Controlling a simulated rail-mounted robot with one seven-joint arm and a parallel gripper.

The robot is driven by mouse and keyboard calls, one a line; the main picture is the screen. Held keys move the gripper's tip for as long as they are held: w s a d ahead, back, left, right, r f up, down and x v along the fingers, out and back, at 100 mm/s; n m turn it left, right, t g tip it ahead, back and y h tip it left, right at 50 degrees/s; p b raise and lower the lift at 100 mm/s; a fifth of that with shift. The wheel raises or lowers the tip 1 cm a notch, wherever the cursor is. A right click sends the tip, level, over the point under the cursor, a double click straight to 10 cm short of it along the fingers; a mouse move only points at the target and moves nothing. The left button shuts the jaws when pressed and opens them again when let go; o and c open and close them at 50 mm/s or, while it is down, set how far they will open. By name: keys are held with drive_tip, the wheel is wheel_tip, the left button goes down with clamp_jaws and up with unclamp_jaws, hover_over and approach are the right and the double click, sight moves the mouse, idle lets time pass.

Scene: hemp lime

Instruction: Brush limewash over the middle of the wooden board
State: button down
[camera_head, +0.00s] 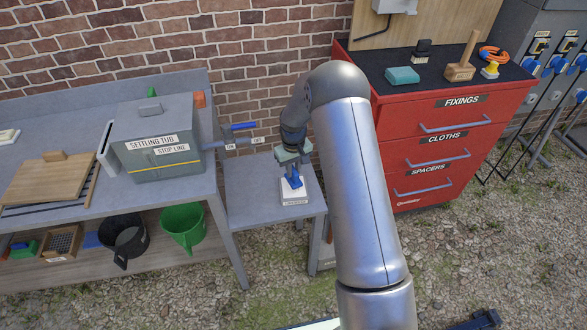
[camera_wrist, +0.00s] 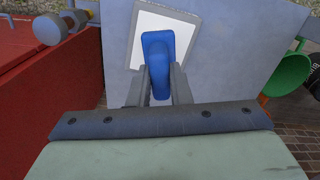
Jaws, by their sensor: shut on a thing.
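My gripper (camera_head: 291,168) points down over the small grey table and is shut on a blue handle (camera_head: 292,184). In the wrist view my gripper (camera_wrist: 159,88) has its two fingers on either side of the blue handle (camera_wrist: 158,50). The handle stands over a white, grey-rimmed tray or block (camera_wrist: 185,32), which also shows in the head view (camera_head: 303,190) with a label too small to read. Any bristles are hidden, and I cannot tell whether they touch the white surface. A flat wooden board (camera_head: 38,184) with a small wooden block on it lies on the left bench.
A red drawer cabinet (camera_head: 440,150) stands close on the right.

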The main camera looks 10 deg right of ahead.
drive_tip(key=shift+r+p, duration=1.55)
drive_tip(key=shift+r, duration=1.9)
